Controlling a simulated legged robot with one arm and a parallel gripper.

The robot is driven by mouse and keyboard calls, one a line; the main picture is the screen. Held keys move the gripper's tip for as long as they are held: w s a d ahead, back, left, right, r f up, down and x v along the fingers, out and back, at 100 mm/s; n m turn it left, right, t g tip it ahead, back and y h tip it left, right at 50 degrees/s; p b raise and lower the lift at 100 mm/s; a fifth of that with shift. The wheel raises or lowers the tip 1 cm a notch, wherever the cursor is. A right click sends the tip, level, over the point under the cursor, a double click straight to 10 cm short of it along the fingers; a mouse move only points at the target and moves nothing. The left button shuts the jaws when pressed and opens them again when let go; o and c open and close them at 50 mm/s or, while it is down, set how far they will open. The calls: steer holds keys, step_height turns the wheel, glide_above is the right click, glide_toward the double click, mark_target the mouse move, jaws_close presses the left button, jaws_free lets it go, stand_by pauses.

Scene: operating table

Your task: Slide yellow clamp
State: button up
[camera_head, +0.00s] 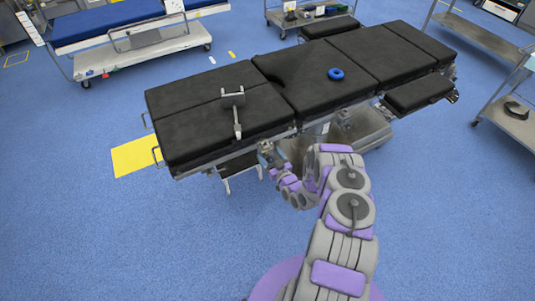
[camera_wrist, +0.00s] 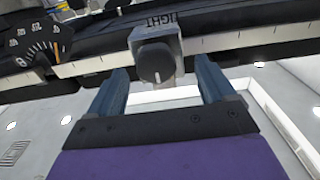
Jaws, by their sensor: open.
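In the wrist view a grey clamp block (camera_wrist: 158,36) with a round dark knob (camera_wrist: 155,63) sits on the side rail (camera_wrist: 235,38) of the operating table. The block looks grey; I see no clearly yellow clamp. My gripper (camera_wrist: 161,68) is open, with one blue-grey finger on each side of the knob's lower part. Nothing is held, and I cannot tell whether a finger touches the knob. In the head view my gripper (camera_head: 266,152) is at the near side of the black operating table (camera_head: 205,143), below its edge; the clamp is too small to make out there.
A grey fixture (camera_head: 233,99) and a blue ring (camera_head: 336,74) lie on the table. A yellow patch (camera_head: 134,157) is on the floor at left. Carts stand around; the near floor is clear.

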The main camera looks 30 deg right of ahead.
steer(key=shift+w, duration=1.25)
steer(key=shift+c, duration=0.3)
steer(key=c, duration=1.3)
steer(key=shift+c, duration=0.3)
